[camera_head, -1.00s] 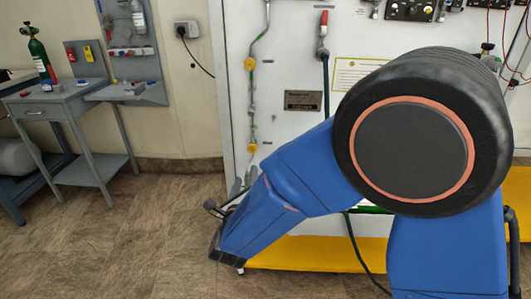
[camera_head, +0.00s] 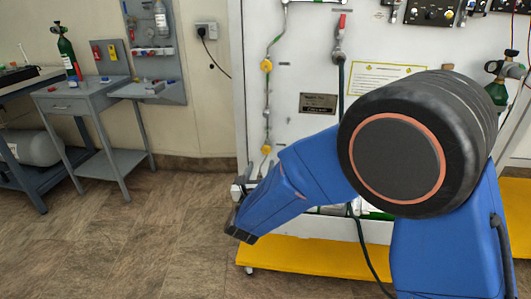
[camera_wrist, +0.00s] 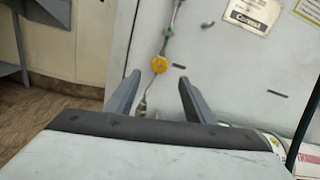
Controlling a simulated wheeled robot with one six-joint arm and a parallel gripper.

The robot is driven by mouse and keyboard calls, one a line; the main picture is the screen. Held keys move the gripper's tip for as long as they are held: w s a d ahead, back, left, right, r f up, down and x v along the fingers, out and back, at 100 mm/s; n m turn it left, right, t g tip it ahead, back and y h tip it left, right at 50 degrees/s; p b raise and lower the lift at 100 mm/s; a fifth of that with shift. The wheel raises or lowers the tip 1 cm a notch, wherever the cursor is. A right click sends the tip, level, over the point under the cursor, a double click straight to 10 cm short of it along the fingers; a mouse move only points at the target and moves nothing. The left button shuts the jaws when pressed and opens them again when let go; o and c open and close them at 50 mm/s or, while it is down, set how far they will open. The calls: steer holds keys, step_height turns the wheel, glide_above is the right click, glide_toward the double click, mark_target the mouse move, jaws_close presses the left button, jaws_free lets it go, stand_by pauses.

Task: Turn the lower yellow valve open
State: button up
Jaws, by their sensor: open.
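The lower yellow valve (camera_head: 266,150) sits on a thin metal pipe on the left side of the white panel. It also shows in the wrist view (camera_wrist: 159,65), just beyond and between the fingertips in the picture. A second yellow valve (camera_head: 266,66) is higher on the same pipe. My gripper (camera_wrist: 158,88) is open and empty, its two grey fingers spread apart. In the head view my gripper (camera_head: 240,190) is at the panel's left edge, below the lower valve, partly hidden by my arm. No contact with the valve shows.
A red-handled valve (camera_head: 340,25) and a placard (camera_head: 318,103) are on the panel to the right. A yellow base ledge (camera_head: 310,258) and a dark hose (camera_head: 362,245) are below. A grey side table (camera_head: 75,100) stands at left. The floor between is clear.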

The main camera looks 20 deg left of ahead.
mark_target(266, 149)
steer(key=x, duration=1)
steer(key=shift+w+a, duration=0.15)
steer(key=shift+w, duration=0.1)
steer(key=c, duration=1.1)
